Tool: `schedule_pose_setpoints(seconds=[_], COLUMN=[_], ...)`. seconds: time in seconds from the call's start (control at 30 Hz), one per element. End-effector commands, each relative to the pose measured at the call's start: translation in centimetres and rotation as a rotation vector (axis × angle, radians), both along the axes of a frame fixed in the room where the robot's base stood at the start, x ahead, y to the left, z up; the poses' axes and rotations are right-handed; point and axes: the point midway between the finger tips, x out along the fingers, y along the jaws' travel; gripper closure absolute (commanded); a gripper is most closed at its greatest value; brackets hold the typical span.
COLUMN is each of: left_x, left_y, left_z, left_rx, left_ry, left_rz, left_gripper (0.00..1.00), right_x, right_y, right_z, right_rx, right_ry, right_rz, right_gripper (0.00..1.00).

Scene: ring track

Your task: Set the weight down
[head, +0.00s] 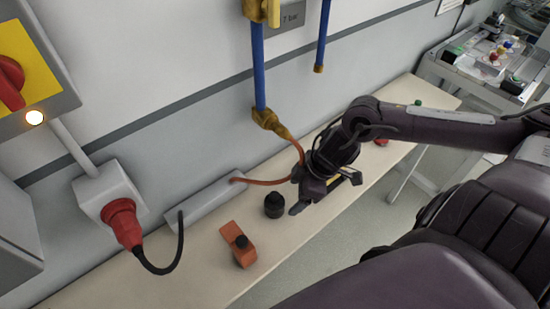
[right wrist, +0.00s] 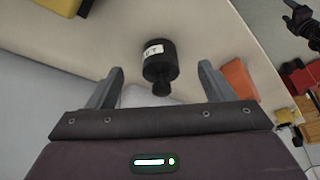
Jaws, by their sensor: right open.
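The weight, a short black cylinder with a narrower knob (head: 274,207), stands upright on the beige bench. In the right wrist view it shows a white label (right wrist: 153,51) and lies between and beyond the fingertips. My right gripper (head: 327,194) is open and empty, low over the bench just right of the weight. Its two fingers are apart, with a gap between them and the weight. My left gripper is not seen in the head view.
Behind are a grey box (head: 207,195), an orange hose (head: 270,182) and a red plug (head: 124,220) with a black cable. The bench (head: 185,285) is clear at front left.

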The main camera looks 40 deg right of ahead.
Motion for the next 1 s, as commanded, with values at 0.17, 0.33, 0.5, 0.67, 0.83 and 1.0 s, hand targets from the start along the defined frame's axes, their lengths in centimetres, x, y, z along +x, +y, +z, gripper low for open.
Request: schedule_pose_setpoints(seconds=[0.17, 0.33, 0.5, 0.67, 0.83, 1.0], left_x=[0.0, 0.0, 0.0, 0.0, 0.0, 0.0], left_y=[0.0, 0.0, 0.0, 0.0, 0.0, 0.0], left_z=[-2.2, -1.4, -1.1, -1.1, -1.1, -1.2], left_rx=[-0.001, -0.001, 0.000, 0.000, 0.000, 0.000], left_ry=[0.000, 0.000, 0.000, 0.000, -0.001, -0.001], left_rz=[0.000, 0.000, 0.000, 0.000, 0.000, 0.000], left_gripper=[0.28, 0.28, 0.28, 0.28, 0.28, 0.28], right_x=[0.9, 1.8, 2.5, 2.7, 3.2, 3.8], right_y=[0.9, 1.9, 2.9, 3.3, 3.9, 4.5], right_z=[-0.3, 0.3, 0.3, 0.1, -1.8, -3.9], right_rx=[-0.001, 0.004, 0.001, -0.003, 0.000, -0.002], right_ry=[-0.010, -0.009, -0.006, -0.003, -0.001, -0.002], right_rz=[0.004, -0.006, -0.001, 0.005, 0.004, 0.003], right_gripper=[0.25, 0.25, 0.25, 0.25, 0.25, 0.25])
